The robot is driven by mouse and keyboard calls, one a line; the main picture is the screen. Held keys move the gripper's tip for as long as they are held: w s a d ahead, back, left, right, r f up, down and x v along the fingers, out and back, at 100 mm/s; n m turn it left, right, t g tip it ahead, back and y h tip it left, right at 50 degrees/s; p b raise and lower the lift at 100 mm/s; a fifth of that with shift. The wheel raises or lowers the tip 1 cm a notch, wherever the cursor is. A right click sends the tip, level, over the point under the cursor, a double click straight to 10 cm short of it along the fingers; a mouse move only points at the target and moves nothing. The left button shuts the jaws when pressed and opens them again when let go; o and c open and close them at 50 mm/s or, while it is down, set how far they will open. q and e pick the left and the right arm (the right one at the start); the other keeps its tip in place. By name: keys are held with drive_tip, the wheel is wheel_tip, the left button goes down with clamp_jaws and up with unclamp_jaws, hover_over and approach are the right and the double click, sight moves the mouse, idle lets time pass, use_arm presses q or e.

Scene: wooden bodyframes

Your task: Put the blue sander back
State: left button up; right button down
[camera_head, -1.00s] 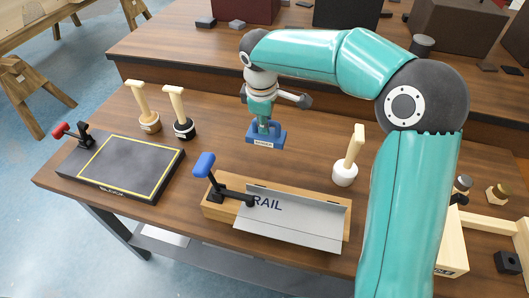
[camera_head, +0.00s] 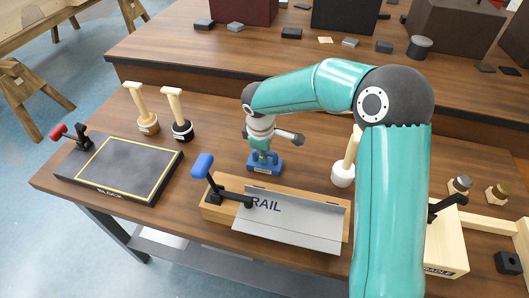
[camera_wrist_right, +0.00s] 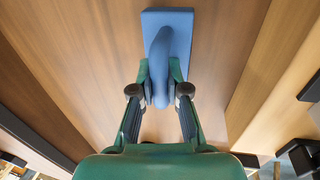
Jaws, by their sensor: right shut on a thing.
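The blue sander (camera_head: 265,168) is a flat blue block with a raised handle and a small label on its front edge. It is behind the RAIL fixture in the head view. My right gripper (camera_head: 262,153) is shut on its handle from above. In the right wrist view, the sander's handle (camera_wrist_right: 160,50) runs between the fingers (camera_wrist_right: 159,92) and its base plate (camera_wrist_right: 170,20) reaches away from me. I cannot tell whether the base touches the table. My left gripper is not in view.
The RAIL fixture (camera_head: 310,222) with a blue-handled clamp (camera_head: 202,166) lies just in front. A white-based wooden-handled tool (camera_head: 343,175) stands right. The BLOCK plate (camera_head: 118,168) and two wooden-handled tools (camera_head: 146,122) (camera_head: 180,130) are left. The CRADLE fixture (camera_head: 447,245) is front right.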

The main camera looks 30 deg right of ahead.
sight(262, 167)
drive_tip(key=shift+f, duration=0.1)
drive_tip(key=c, duration=1.2)
unclamp_jaws()
drive_tip(key=r, duration=0.4)
drive_tip(key=s+a+r, duration=0.1)
drive_tip(key=r, duration=0.7)
drive_tip(key=shift+s+a, duration=0.25)
drive_tip(key=shift+a, duration=0.15)
